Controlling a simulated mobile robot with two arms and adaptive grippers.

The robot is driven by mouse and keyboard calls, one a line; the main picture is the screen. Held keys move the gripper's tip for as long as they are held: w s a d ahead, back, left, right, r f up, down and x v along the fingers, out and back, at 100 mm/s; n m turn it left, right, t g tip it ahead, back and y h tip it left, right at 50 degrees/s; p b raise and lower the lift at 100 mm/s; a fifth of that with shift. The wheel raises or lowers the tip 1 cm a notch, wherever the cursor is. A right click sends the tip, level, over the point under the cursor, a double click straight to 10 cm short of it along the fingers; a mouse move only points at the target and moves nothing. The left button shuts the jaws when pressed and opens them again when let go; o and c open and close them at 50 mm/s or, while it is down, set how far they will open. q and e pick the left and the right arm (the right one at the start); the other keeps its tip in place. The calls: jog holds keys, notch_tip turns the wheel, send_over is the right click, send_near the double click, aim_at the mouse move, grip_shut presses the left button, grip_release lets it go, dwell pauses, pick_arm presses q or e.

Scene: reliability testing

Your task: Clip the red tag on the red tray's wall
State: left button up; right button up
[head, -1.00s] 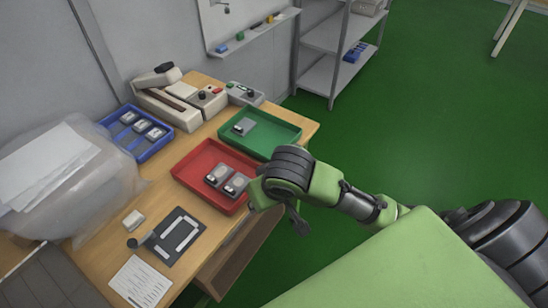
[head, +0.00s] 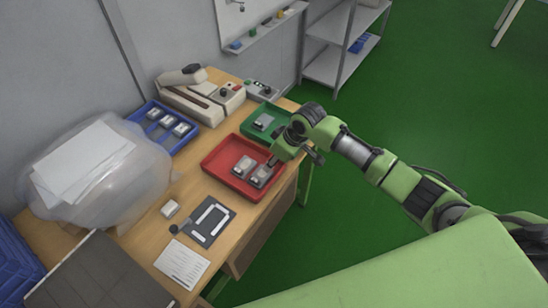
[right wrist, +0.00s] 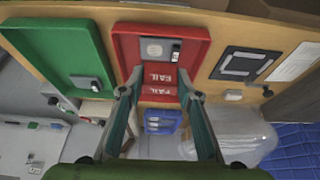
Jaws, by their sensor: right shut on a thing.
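In the right wrist view the red tray (right wrist: 126,42) is ahead, with one device (right wrist: 160,50) in plain sight. My right gripper (right wrist: 158,93) is shut on the red tag (right wrist: 158,84), which carries white FAIL lettering. It holds the tag over the tray's wall side; contact with the wall cannot be told. In the head view my right gripper (head: 274,159) is at the tray's right side, and the tag is hidden. My left gripper is not in view.
The green tray (head: 286,109) stands beside the red one, partly behind my arm. A blue tray (head: 148,117) with several devices, a beige machine (head: 197,98), a dark board (head: 208,222), a paper sheet (head: 183,264) and a plastic bag (head: 150,205) surround it.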

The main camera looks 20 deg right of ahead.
jog(key=shift+f+b, duration=0.45)
jog(key=shift+f, duration=0.1)
jog(key=shift+f+b, duration=0.35)
jog(key=shift+b, duration=0.05)
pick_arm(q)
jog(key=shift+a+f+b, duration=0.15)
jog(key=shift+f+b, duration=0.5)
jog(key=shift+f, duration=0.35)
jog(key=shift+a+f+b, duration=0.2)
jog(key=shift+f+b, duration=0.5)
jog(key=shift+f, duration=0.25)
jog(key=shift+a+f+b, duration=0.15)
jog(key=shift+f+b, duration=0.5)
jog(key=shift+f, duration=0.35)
pick_arm(e)
jog(key=shift+f, duration=2.5)
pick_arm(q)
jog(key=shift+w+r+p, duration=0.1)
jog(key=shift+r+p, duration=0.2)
pick_arm(e)
jog(key=shift+s+d+f, duration=0.1)
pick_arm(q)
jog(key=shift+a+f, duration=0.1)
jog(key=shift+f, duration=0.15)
pick_arm(e)
jog(key=shift+f, duration=0.6)
